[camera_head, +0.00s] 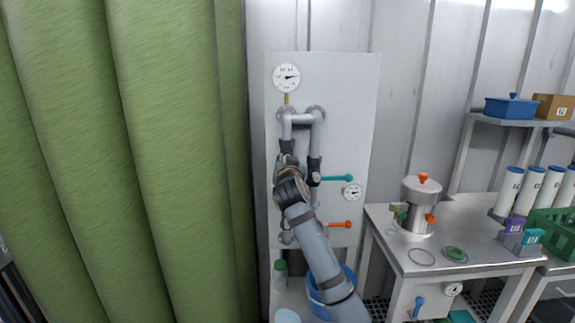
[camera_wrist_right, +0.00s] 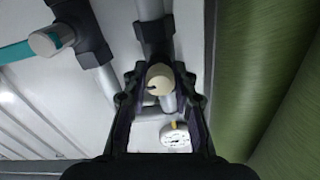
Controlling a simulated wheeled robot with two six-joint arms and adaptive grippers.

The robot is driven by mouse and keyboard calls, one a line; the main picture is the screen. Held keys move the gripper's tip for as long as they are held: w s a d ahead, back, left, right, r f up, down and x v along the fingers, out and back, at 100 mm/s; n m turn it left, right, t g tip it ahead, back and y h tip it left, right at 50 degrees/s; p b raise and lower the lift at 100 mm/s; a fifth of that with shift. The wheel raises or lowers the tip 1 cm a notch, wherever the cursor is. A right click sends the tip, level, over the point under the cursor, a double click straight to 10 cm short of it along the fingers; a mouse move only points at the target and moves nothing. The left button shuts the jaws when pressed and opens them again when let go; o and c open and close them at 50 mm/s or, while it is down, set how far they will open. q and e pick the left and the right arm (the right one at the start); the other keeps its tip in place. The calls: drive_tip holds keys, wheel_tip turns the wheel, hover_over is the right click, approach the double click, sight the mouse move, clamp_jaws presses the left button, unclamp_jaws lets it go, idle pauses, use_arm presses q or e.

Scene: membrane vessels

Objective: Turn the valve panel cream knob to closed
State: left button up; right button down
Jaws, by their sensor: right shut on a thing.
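The white valve panel (camera_head: 335,80) stands upright against the wall, with grey pipes and fittings on it. My right arm reaches up to it, and my right gripper (camera_head: 287,160) is at the panel's left pipe. In the wrist view the cream knob (camera_wrist_right: 160,77) sits between the two fingers of my right gripper (camera_wrist_right: 160,90), which is shut on it. A small dark mark shows on the knob's left side. In the head view the gripper hides the knob. My left gripper is out of view.
A teal-handled valve (camera_head: 338,178) and an orange-handled valve (camera_head: 342,224) are on the panel, right of my arm. Gauges sit at the top (camera_head: 287,77) and right (camera_head: 352,192). A green curtain (camera_head: 120,150) hangs left. A steel table (camera_head: 455,235) stands right.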

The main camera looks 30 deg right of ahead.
drive_tip(key=shift+f, duration=0.15)
drive_tip(key=c, duration=1.1)
unclamp_jaws()
drive_tip(key=shift+o, duration=0.2)
drive_tip(key=v, duration=1.2)
